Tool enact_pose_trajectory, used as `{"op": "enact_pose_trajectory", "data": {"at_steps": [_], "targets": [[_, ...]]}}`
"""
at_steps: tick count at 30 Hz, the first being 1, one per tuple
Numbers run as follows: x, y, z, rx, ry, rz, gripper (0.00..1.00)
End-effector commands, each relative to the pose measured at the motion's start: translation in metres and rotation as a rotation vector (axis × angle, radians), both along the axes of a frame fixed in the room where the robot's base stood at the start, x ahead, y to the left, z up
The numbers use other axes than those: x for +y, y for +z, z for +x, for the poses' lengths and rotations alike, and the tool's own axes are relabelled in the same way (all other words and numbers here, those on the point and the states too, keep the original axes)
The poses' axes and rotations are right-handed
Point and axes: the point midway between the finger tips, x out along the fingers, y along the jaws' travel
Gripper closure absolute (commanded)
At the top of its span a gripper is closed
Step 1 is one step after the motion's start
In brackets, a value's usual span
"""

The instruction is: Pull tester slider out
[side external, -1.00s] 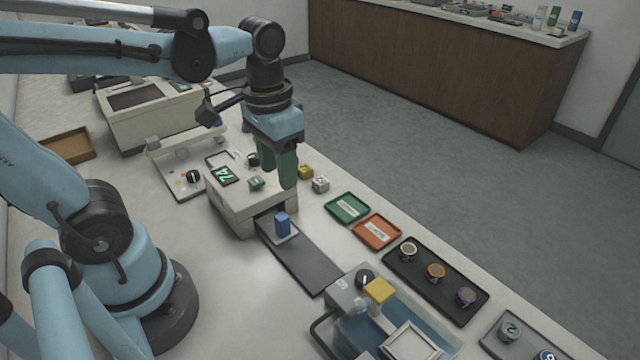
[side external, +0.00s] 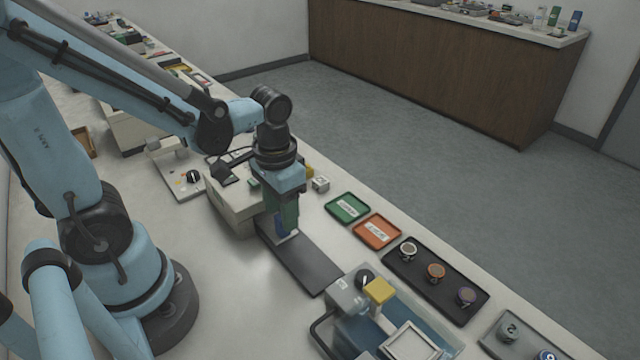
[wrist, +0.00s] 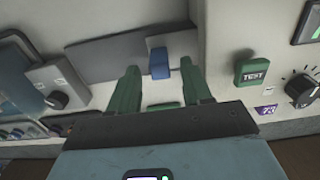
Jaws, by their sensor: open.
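The tester (side external: 232,212) is a pale box on the bench, and its green TEST button (wrist: 252,71) shows in the wrist view. A blue upright handle (wrist: 159,64) stands on a small grey slider plate. A dark flat track (side external: 308,266) runs out from the tester's front. My gripper (side external: 284,224) is open and lowered at the handle, largely hiding it in the side view. In the wrist view its green fingers (wrist: 159,70) are on either side of the handle, with gaps visible; contact is not seen.
Green (side external: 347,207) and orange (side external: 377,231) trays lie to the right, beside a dark tray (side external: 436,301) with round samples. A machine with a yellow block (side external: 379,290) stands nearer the camera. Bench left of the track is clear.

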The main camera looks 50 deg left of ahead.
Motion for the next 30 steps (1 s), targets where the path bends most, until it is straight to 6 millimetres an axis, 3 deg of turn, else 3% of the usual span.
{"op": "enact_pose_trajectory", "data": {"at_steps": [9,21,30], "targets": [[0.000,-0.022,0.000,-0.001,0.000,0.000,0.51],[0.000,-0.026,0.000,-0.001,0.000,0.000,0.51],[0.000,-0.026,0.000,-0.001,0.000,0.000,0.95]]}}
